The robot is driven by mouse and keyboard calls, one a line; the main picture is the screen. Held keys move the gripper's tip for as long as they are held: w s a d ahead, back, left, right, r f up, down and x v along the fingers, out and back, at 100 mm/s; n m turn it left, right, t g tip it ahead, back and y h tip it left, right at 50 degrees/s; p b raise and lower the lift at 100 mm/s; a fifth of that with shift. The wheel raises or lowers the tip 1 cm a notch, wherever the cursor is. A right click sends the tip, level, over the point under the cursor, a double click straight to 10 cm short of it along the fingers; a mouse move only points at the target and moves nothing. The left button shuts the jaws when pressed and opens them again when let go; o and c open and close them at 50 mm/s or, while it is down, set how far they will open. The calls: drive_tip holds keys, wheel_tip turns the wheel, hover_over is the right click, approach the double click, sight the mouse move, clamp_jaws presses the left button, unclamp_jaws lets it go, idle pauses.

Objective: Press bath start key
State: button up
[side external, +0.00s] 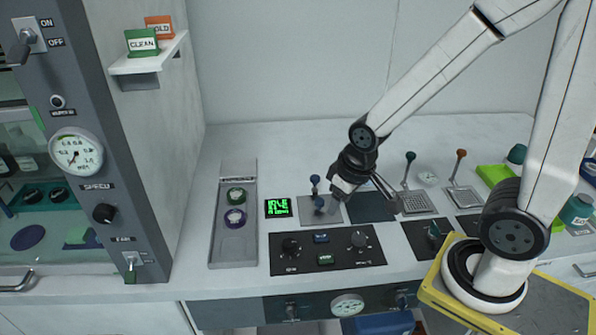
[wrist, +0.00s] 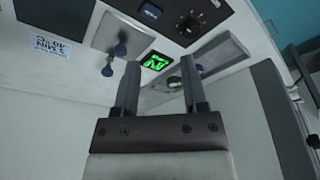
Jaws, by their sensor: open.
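A dark control panel (side external: 300,262) on the bench holds a blue key (side external: 321,237) and a green key (side external: 325,259) between two black knobs. The labels are too small to read, so I cannot tell which key is the bath start key. The blue key (wrist: 151,10) also shows at the top of the wrist view. A small display (side external: 278,208) with green text, apparently reading IDLE, sits behind the panel. My gripper (wrist: 159,68) is open and empty, its two fingers apart. In the side view it is above the bench behind the panel, apart from both keys.
Blue-knobbed levers (side external: 317,190) stand on a plate close to my gripper. A grey tray (side external: 233,251) with green and purple round pieces lies left of the display. A tall instrument column (side external: 100,150) bounds the left. More levers stand to the right.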

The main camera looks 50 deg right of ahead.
clamp_jaws()
idle(1.4)
